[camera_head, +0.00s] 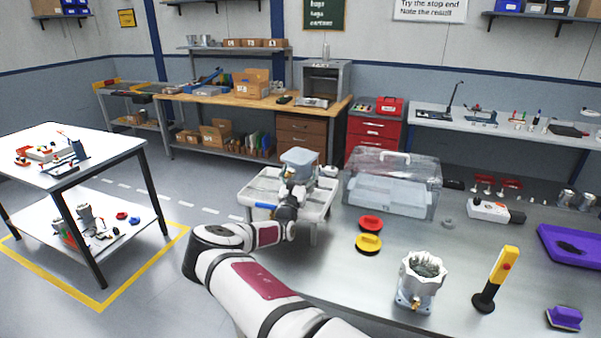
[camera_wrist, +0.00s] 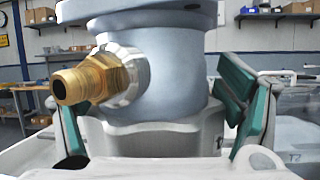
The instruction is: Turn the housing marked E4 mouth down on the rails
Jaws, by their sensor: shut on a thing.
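A grey-blue housing (camera_head: 299,158) is at the white stand (camera_head: 262,200) in the head view, with its broad flat flange uppermost. My gripper (camera_head: 291,188) is shut on it from the near side. In the wrist view the housing's round body (camera_wrist: 175,75) is upright between the green finger pads of my gripper (camera_wrist: 155,112), and a brass fitting (camera_wrist: 90,80) sticks out to the left. Its lower end is a paler collar (camera_wrist: 150,138). The mouth is hidden, no E4 mark is readable, and I cannot tell whether the housing touches the rails.
A second housing (camera_head: 415,296), mouth up and filled with grey bits, stands on the bench (camera_head: 340,262). Red (camera_head: 370,223) and yellow (camera_head: 368,243) handled discs, a clear lidded box (camera_head: 392,185) and a yellow-black upright tool (camera_head: 494,280) stand nearby.

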